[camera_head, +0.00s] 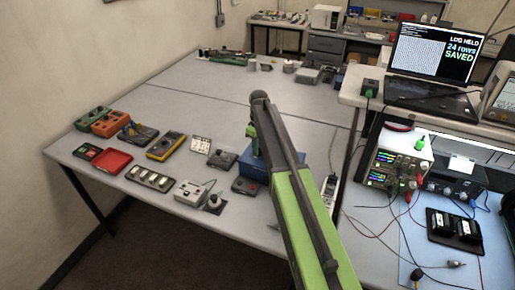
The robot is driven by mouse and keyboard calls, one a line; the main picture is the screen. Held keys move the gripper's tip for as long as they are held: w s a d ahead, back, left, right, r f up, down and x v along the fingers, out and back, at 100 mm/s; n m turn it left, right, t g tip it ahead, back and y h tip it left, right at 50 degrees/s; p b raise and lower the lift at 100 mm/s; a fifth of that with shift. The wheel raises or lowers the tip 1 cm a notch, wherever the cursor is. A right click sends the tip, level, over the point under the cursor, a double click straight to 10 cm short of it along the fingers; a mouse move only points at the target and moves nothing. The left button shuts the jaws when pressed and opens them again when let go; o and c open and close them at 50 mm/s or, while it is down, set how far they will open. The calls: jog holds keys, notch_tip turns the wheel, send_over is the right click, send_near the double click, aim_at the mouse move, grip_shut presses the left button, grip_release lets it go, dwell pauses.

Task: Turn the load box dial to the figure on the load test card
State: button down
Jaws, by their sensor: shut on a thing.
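My green and black arm reaches up from the bottom of the head view, and its end bends down over the far table. My gripper (251,150) points down at the left end of a blue box (256,170), partly behind my arm. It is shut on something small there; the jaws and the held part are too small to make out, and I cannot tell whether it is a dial. A white card (201,145) with dark marks stands left of the blue box. Its figure is not readable. I cannot confirm which box is the load box, and no dial setting can be read.
Meters and small boxes, including a yellow meter (166,146), a red tray (114,161) and a grey box (192,193), crowd the table's left and front. A laptop (433,65) and power supply (394,172) stand right, with loose leads.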

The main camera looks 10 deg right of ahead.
jog(key=shift+w, duration=0.1)
jog(key=c, duration=1.1)
grip_release()
jog(key=shift+r, duration=0.1)
notch_tip(320, 180, up, 17)
jog(key=p, duration=1.7)
jog(key=shift+r, duration=0.1)
